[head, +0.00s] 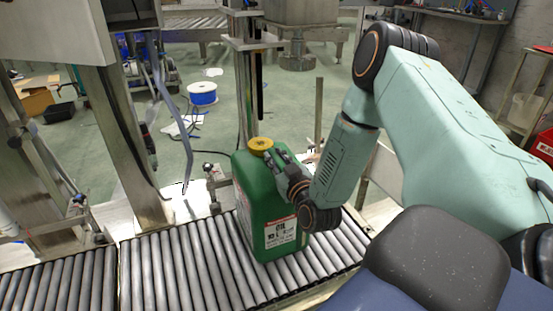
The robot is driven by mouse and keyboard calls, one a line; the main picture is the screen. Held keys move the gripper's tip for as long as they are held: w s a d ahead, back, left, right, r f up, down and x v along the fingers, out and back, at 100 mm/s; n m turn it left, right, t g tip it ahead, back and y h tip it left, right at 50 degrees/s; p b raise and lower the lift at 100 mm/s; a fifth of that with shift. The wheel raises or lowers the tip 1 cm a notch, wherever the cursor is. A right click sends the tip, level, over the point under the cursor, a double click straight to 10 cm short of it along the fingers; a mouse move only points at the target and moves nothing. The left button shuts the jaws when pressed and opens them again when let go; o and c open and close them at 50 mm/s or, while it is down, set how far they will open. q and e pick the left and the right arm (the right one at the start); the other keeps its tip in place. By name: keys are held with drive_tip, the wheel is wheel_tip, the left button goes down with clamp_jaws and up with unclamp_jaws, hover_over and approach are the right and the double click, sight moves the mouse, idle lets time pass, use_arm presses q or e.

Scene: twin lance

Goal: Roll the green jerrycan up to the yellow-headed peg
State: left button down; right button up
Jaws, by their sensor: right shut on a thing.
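The green jerrycan (258,208) stands upright on the roller conveyor, with a yellow cap (261,145) on top and a white label low on its front. My right gripper (281,162) reaches in from the right and is shut on the jerrycan near its top, beside the cap. The gripper and wrist cover part of the can's right side. I cannot make out a separate yellow-headed peg in this view. My left gripper is not in view.
The roller conveyor (180,268) runs left to right, with bare rollers on both sides of the can. A metal post (245,90) stands behind the can and a thick frame leg (128,140) stands at the left. A blue-and-white spool (202,93) lies on the floor behind.

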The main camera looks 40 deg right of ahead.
clamp_jaws()
drive_tip(key=shift+s+d+r+p, duration=0.1)
drive_tip(key=shift+s+d+p, duration=0.05)
drive_tip(key=shift+d+p, duration=0.35)
drive_tip(key=shift+s+d+p, duration=0.25)
drive_tip(key=shift+d+p, duration=0.2)
drive_tip(key=shift+d, duration=0.3)
drive_tip(key=shift+s+d+p, duration=0.25)
drive_tip(key=shift+d+p, duration=0.2)
drive_tip(key=shift+d, duration=0.25)
drive_tip(key=shift+s+d+p, duration=0.25)
drive_tip(key=shift+d+p, duration=0.2)
drive_tip(key=shift+d, duration=0.3)
drive_tip(key=s+d+p, duration=0.3)
drive_tip(key=s+d, duration=0.1)
drive_tip(key=d, duration=0.8)
drive_tip(key=shift+d+f+p, duration=0.25)
drive_tip(key=shift+d+p, duration=0.1)
drive_tip(key=shift+s+d+f, duration=0.1)
drive_tip(key=shift+s+d, duration=0.15)
drive_tip(key=shift+d, duration=0.25)
drive_tip(key=shift+s+d, duration=0.2)
drive_tip(key=shift+d, duration=0.3)
idle(0.5)
